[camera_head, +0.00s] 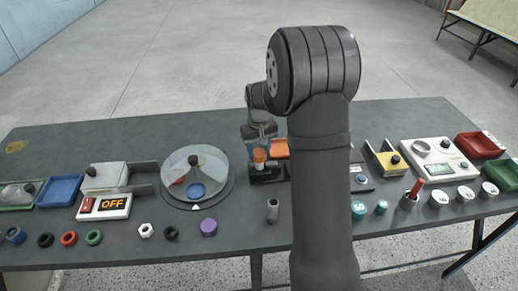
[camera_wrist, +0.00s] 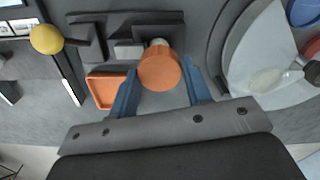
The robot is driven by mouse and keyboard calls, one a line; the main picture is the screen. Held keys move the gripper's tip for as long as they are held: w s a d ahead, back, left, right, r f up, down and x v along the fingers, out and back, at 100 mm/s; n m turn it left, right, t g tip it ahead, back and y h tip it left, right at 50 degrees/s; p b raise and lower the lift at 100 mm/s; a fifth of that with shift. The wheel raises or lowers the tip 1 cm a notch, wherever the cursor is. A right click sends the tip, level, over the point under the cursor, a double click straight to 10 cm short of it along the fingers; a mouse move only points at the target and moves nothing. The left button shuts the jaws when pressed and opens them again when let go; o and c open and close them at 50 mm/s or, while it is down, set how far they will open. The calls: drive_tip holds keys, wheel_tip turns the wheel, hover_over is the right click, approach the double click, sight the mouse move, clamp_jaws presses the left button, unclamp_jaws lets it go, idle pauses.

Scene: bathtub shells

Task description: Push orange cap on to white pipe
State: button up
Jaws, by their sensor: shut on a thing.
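The orange cap (camera_wrist: 159,72) is between the two blue fingers of my gripper (camera_wrist: 159,78) in the wrist view. In the head view, the orange cap (camera_head: 260,155) shows just below my gripper (camera_head: 261,137), which is shut on it. A pale end of the white pipe (camera_wrist: 158,42) shows just beyond the cap's edge, at a dark stepped holder (camera_wrist: 110,28). The cap hides most of the pipe. I cannot tell how far the cap sits over it.
An orange tray (camera_wrist: 104,92) lies beside the holder. A round dial with a clear cover (camera_head: 180,163) stands close to the left. A grey cylinder (camera_head: 272,210) stands nearer the front. My arm hides part of the table (camera_head: 240,240).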

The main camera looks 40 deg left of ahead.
drive_tip(key=o, duration=1.5)
drive_tip(key=shift+r, duration=0.15)
drive_tip(key=shift+r, duration=3.35)
drive_tip(key=shift+f, duration=3.2)
